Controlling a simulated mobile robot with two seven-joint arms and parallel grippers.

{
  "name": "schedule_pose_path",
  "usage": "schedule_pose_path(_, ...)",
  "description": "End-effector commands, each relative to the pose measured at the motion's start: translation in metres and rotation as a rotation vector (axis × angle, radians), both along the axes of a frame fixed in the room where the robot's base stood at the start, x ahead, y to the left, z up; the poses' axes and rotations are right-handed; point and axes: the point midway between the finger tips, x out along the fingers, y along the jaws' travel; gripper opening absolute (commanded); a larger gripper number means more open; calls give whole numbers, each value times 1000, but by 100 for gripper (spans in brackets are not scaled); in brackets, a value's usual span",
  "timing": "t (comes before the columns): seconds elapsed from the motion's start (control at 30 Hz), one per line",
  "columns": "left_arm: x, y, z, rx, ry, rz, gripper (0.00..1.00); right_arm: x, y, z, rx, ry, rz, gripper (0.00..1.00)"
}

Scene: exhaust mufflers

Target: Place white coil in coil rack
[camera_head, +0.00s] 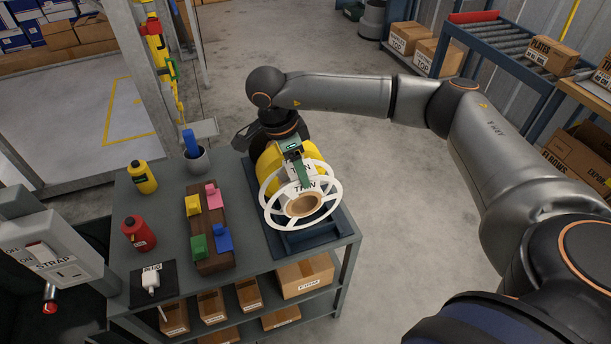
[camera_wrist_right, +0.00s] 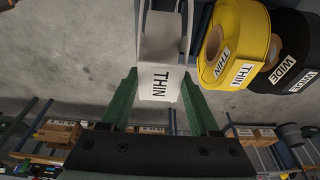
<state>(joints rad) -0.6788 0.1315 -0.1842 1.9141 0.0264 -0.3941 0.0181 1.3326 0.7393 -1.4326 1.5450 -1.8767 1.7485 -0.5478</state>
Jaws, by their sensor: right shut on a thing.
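The white coil (camera_head: 331,193), a spoked reel with a THIN label, is held above the dark blue coil rack (camera_head: 312,240) at the right end of the grey bench. My right gripper (camera_head: 301,172) is shut on it. In the right wrist view, the green fingers sit on either side of the white coil (camera_wrist_right: 159,83). A yellow coil (camera_head: 268,160) is just behind it; the right wrist view shows this yellow THIN coil (camera_wrist_right: 232,45) next to a black WIDE coil (camera_wrist_right: 294,55). Whether the white coil touches the rack cannot be told. My left gripper is not in view.
The bench holds a wooden block (camera_head: 208,262) with coloured clips, a yellow bottle (camera_head: 142,177), a red bottle (camera_head: 138,234) and a grey cup (camera_head: 196,160). Cardboard boxes (camera_head: 305,277) fill the shelf below. The floor right of the bench is clear.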

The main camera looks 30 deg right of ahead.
Motion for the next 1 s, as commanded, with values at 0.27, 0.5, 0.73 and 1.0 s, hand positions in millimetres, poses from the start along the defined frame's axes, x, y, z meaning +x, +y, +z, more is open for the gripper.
schedule_pose_path(0.27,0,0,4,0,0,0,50,4,-15,-17,0,-3,-2,0)
schedule_pose_path(0.5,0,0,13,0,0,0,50,5,-20,-43,0,0,0,0)
schedule_pose_path(0.73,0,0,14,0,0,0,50,5,-20,-54,-1,-3,1,0)
schedule_pose_path(1.0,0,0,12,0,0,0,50,5,-20,-57,0,-1,0,64)
